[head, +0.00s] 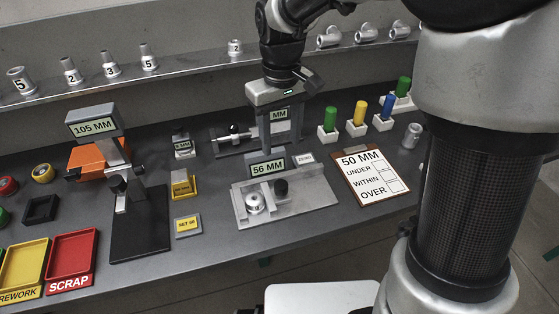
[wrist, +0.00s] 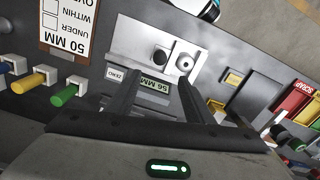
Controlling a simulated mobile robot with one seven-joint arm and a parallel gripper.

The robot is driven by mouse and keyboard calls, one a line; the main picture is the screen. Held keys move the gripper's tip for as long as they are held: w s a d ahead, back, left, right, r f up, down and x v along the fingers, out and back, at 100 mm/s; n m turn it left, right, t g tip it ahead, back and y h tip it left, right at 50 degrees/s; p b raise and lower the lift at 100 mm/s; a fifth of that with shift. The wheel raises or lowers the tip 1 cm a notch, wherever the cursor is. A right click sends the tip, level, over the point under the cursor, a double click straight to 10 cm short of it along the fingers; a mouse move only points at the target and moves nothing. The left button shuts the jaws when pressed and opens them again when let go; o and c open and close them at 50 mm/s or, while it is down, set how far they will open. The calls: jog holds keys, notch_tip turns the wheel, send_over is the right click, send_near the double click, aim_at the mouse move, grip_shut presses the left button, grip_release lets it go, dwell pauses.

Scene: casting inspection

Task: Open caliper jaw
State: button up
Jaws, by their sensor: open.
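A silver caliper fixture (head: 300,199) with a 56 MM display (head: 268,168) lies on the bench in the middle of the head view. A black knob (head: 281,187) stands on it, and a round metal casting (head: 255,203) sits at its left end. The wrist view also shows the knob (wrist: 160,57) and the casting (wrist: 184,62). My gripper (head: 280,146) is open, pointing down above the back of the fixture. In the wrist view its fingers (wrist: 157,82) frame the display, with nothing seen gripped. I cannot tell whether they touch the fixture.
A second gauge (head: 232,137) stands behind, partly hidden by my gripper. A 105 MM height gauge (head: 92,124) stands left, near the red SCRAP tray (head: 73,259). A 50 MM clipboard (head: 371,176) lies right, before coloured plugs (head: 360,110). Several castings line the back shelf (head: 190,70).

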aim_at(282, 184)
notch_tip(282, 184, down, 15)
jog(key=shift+f+b, duration=0.15)
jog(key=shift+b, duration=1.05)
jog(key=shift+c, duration=0.2)
jog(key=shift+d, duration=0.1)
grip_shut()
